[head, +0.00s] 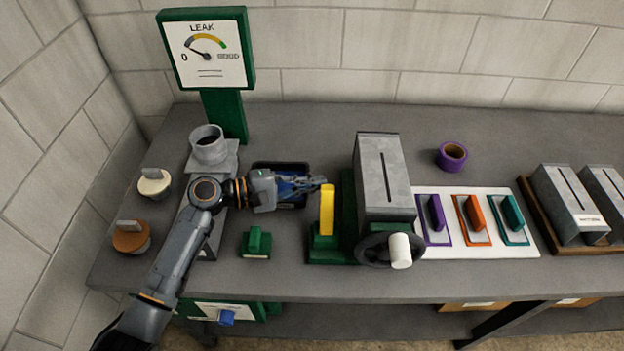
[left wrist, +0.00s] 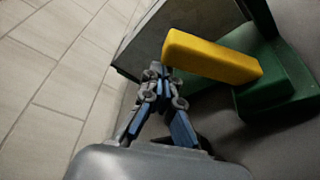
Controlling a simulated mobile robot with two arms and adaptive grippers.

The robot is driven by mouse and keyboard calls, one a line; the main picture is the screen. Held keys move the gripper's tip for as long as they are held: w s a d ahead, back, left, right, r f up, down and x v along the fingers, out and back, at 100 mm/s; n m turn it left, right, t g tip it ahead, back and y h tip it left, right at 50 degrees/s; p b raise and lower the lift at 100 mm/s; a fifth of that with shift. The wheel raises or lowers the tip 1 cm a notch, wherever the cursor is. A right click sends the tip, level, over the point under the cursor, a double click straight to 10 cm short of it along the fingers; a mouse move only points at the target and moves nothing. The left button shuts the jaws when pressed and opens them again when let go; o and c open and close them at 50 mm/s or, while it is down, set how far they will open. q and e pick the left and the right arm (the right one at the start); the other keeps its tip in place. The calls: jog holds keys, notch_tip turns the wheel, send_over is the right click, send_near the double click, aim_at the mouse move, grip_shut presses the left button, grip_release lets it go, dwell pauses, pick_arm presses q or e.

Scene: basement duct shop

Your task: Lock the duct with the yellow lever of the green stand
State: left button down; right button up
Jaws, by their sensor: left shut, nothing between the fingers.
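The green stand (head: 347,240) stands on the bench and bears a grey metal duct (head: 382,180) with a dark slot. Its yellow lever (head: 327,209) stands upright at the stand's left side, above a green block. My left gripper (head: 320,183) is shut and empty, with its fingertips beside the top of the lever. In the left wrist view the fingertips (left wrist: 158,72) are close to one end of the yellow lever (left wrist: 212,57); I cannot tell whether they touch. The green base (left wrist: 275,88) shows behind the lever. My right gripper is not in view.
A black crank wheel with a white handle (head: 400,250) is at the stand's front. A dark tray (head: 293,167) lies behind my gripper, and a small green block (head: 256,243) sits in front. A white board (head: 520,235) with coloured handles lies right. The green leak gauge (head: 206,50) stands behind.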

pick_arm(q)
jog(key=s+r+m+h+b, duration=0.1)
jog(key=s+m+h+b, duration=0.2)
jog(key=s+m+b, duration=0.7)
jog(key=shift+r+t+b, duration=0.3)
jog(key=shift+t+b, duration=0.1)
jog(key=shift+b, duration=4.4)
jog(key=shift+s, duration=0.1)
